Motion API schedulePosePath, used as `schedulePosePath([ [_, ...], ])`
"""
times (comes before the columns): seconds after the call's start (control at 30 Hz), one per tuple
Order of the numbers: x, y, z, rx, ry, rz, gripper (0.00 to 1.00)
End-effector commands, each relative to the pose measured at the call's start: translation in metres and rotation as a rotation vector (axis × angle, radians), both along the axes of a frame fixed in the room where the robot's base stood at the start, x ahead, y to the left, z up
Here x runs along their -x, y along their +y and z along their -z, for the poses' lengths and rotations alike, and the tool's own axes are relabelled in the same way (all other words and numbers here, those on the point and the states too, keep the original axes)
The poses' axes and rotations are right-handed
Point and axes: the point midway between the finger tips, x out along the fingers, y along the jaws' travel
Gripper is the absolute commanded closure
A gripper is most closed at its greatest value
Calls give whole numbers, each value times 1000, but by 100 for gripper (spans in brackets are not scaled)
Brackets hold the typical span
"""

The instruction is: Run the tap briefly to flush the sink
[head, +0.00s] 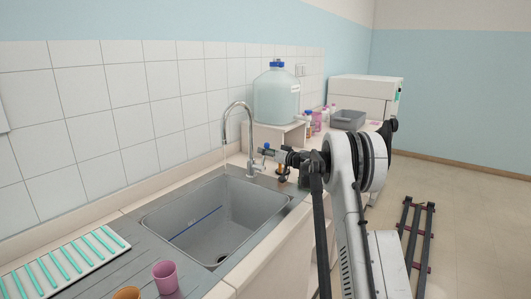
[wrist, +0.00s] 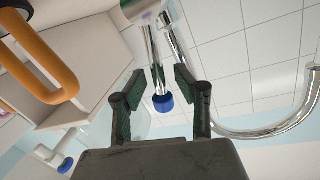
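The chrome tap (head: 250,130) stands behind the grey sink basin (head: 180,240), its curved spout over the basin. In the wrist view the curved chrome spout (wrist: 258,132) is at the right. A chrome rod with a blue end (wrist: 163,103), apparently the tap lever, shows between my fingers. My gripper (head: 266,157) is beside the tap on its right. In the wrist view my gripper (wrist: 158,82) is open, its fingers spread on either side of the rod with gaps. Contact with the lever is not visible.
An orange loop-shaped handle (wrist: 45,55) is close at the wrist view's left. A large blue-capped bottle (head: 276,97) stands on a raised shelf behind the tap. A grey tub (head: 348,120) is farther back. A rack (head: 68,268) and pink cup (head: 165,276) are front left.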

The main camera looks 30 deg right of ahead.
Motion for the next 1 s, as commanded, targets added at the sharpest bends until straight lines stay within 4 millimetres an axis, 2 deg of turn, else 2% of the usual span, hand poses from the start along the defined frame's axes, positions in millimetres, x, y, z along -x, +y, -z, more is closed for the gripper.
schedulePosePath([
  [0.13,5,-2,-1,0,0,1,70],
  [0.23,16,-5,-1,0,0,1,70],
  [0.7,98,-26,-6,0,1,2,70],
  [1.0,116,-31,-6,0,0,0,70],
])
